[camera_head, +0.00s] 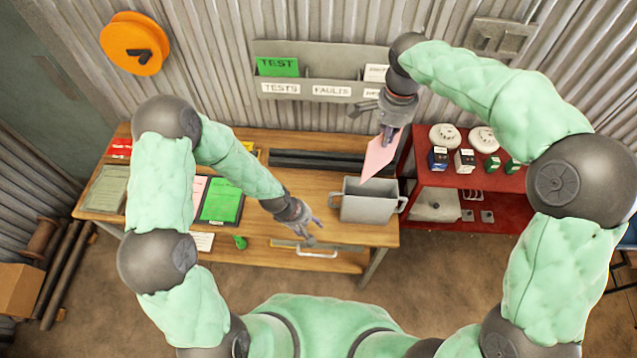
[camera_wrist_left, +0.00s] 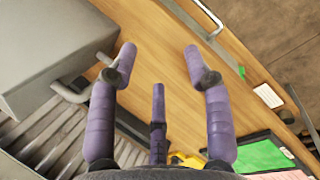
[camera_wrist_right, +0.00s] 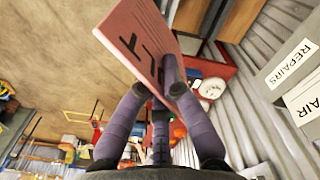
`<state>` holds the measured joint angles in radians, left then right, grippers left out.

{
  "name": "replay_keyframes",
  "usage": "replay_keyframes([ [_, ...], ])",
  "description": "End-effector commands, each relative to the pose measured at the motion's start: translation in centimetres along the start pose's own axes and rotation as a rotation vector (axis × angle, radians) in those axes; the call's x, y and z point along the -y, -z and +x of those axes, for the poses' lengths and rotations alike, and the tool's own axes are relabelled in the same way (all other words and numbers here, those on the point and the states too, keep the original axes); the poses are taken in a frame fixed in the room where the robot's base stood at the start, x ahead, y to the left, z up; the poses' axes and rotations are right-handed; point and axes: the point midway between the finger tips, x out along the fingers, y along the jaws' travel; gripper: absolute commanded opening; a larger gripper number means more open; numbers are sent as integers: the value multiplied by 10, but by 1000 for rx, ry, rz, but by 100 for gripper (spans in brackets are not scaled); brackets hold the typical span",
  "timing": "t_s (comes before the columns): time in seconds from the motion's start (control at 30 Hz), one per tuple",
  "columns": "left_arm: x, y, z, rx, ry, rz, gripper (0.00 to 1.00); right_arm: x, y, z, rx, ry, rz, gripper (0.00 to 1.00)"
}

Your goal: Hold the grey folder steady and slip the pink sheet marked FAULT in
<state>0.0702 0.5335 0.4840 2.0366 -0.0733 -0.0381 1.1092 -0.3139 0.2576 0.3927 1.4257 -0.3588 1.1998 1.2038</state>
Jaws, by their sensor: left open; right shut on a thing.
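The grey folder (camera_head: 368,208) is an open-topped, box-like holder with a loop handle on each side. It stands upright on the wooden table. In the left wrist view it fills the upper left (camera_wrist_left: 60,45), with a handle near one finger. My left gripper (camera_head: 312,232) is open and empty, left of the folder and apart from it. My right gripper (camera_head: 385,135) is shut on the pink sheet (camera_head: 381,155). The sheet hangs tilted, its lower corner near the folder's back rim in the picture. The right wrist view shows part of its black lettering (camera_wrist_right: 140,45); the rest is hidden.
A wall rack (camera_head: 330,90) labelled TESTS and FAULTS holds a green TEST card (camera_head: 277,67). A red shelf (camera_head: 470,180) with detectors and small boxes stands right of the table (camera_head: 270,225). A green sheet (camera_head: 221,203) and a clipboard (camera_head: 105,190) lie at the table's left.

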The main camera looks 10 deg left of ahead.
Motion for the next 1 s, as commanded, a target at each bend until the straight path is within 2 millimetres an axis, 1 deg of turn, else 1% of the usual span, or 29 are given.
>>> replay_keyframes([
  [0.03,-10,1,-5,-6,-11,-57,50,0,0,0,0,0,0,0],
  [0.1,-21,2,-10,-10,-19,-151,50,0,0,0,0,0,0,0],
  [0.4,-68,4,-39,-23,-62,-559,50,0,0,0,0,0,0,0],
  [0.53,-85,3,-52,-24,-83,-733,50,0,0,0,0,0,0,0],
  [0.7,-102,1,-67,-23,-105,-918,50,0,0,0,0,0,0,0],
  [0.8,-107,0,-72,-22,-112,-991,50,0,0,0,0,0,0,0],
  [0.9,-110,0,-76,-21,-117,-1036,50,0,0,0,0,0,0,0],
  [1.0,-111,-1,-74,-21,-117,-1056,50,0,0,0,0,0,0,0],
])
